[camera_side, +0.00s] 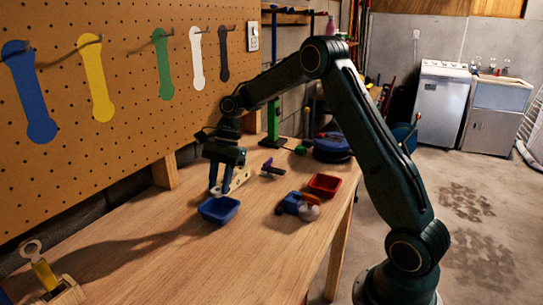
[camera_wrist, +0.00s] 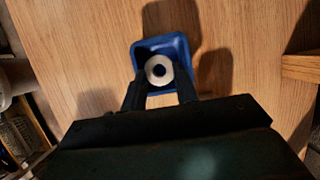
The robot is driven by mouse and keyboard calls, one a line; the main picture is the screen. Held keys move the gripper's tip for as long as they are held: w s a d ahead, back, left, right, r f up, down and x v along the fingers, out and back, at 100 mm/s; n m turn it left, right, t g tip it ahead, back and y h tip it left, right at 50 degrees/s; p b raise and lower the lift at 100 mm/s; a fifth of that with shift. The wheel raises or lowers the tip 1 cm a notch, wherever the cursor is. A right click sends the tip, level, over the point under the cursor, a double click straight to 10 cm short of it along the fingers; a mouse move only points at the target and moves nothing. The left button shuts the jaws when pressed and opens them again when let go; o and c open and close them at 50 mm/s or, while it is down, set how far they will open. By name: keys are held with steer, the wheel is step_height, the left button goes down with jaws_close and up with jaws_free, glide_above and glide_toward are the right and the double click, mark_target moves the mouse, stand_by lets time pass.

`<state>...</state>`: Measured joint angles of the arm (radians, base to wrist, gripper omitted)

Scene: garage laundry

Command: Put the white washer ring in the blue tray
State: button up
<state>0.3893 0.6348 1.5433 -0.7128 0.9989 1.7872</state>
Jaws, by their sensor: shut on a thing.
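My gripper (camera_side: 219,189) points down just above the blue tray (camera_side: 219,211), which sits on the wooden bench. In the wrist view, the white washer ring (camera_wrist: 159,80) lies between the two fingertips of my gripper (camera_wrist: 161,85), which is shut on it. The ring's dark centre hole faces the wrist camera. Behind the ring, the blue tray (camera_wrist: 161,41) opens upward, and the ring appears over its inside. In the side view I cannot clearly make out the ring at the fingertips.
A pale block with holes (camera_side: 240,179) stands close behind the gripper. A red tray (camera_side: 324,185) and a blue-and-red object (camera_side: 293,203) lie to the right. A pegboard (camera_side: 110,120) with coloured hanging shapes borders the bench. The bench's front left is mostly clear.

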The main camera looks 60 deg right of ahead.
mark_target(220, 215)
steer(key=shift+f, duration=3.25)
steer(key=shift+f, duration=0.2)
steer(key=o, duration=0.7)
steer(key=shift+o, duration=0.2)
steer(key=shift+r, duration=0.1)
steer(key=v, duration=1.2)
steer(key=shift+r, duration=0.2)
